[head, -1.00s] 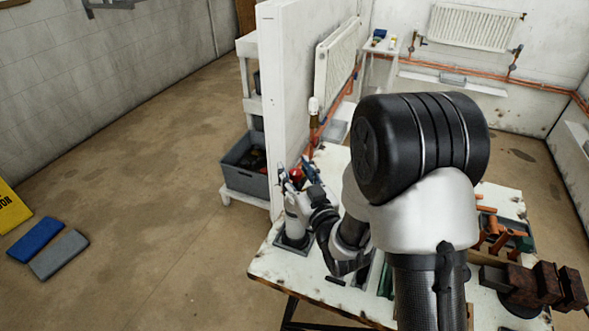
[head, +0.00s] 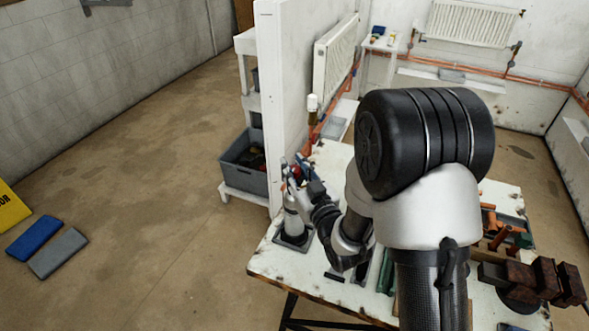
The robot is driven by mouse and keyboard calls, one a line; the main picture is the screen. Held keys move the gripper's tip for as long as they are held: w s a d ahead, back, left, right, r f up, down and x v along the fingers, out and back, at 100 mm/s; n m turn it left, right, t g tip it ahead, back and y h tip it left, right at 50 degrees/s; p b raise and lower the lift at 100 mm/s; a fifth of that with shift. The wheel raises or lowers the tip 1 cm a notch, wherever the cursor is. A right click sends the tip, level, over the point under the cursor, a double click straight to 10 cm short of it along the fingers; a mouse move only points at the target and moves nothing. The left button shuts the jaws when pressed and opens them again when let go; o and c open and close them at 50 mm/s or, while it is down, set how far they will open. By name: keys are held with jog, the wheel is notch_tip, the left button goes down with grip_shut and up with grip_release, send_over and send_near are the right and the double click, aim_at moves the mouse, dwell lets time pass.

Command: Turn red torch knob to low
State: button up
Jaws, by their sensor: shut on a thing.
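The torch (head: 293,222) is a pale canister standing upright in a dark square base at the left end of the white workbench. Its red knob (head: 297,170) shows only as a small red patch at the top, mostly hidden by my fingers. My gripper (head: 295,174) is at the top of the torch, shut on the red knob. The knob's setting marks are too small and too covered to read.
A white partition (head: 277,100) rises just behind the torch. A grey crate (head: 240,170) sits on a shelf at left. The floor at left is mostly clear.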

jog(key=shift+d, duration=0.1)
jog(key=n+g+y+b, duration=0.1)
jog(key=n+y, duration=0.1)
jog(key=shift+w+g+y+b, duration=0.1)
jog(key=shift+g+y+b, duration=0.25)
jog(key=shift+g+y, duration=0.05)
jog(key=shift+d+n+g+y, duration=0.1)
jog(key=shift+n+g+y, duration=0.9)
jog(key=shift+n+y, duration=0.1)
jog(key=n+g+y, duration=0.3)
jog(key=g, duration=0.1)
jog(key=shift+g+p, duration=0.3)
jog(key=shift+p, duration=0.1)
jog(key=shift+n+g+y+p, duration=0.8)
jog(key=shift+n+g, duration=1.3)
jog(key=shift+g, duration=0.8)
jog(key=shift+a, duration=0.2)
jog(key=o, duration=1.1)
